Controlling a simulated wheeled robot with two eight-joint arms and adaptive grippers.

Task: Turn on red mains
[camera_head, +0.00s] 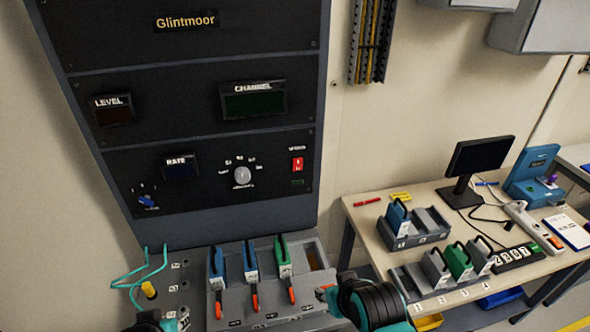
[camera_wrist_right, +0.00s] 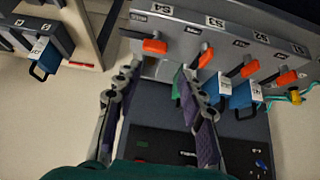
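The red mains switch (camera_head: 297,164) is a small red rocker on the right of the lower black panel (camera_head: 222,205), under a small label too blurred to read for sure. A small dark green indicator (camera_head: 297,182) sits below it. My right gripper (camera_head: 326,293) is low at the front right of the console, below and apart from the switch. In the right wrist view its two fingers (camera_wrist_right: 160,85) are spread with nothing between them. My left gripper (camera_head: 176,322) only just shows at the bottom edge; its finger state is unclear.
The console shelf below the panel holds blue and green handled modules (camera_head: 282,258) with orange levers (camera_head: 255,300). Teal cables (camera_head: 140,275) are at its left. A table (camera_head: 365,215) with module racks, a monitor (camera_head: 480,155) and a power strip (camera_head: 530,225) stands at right.

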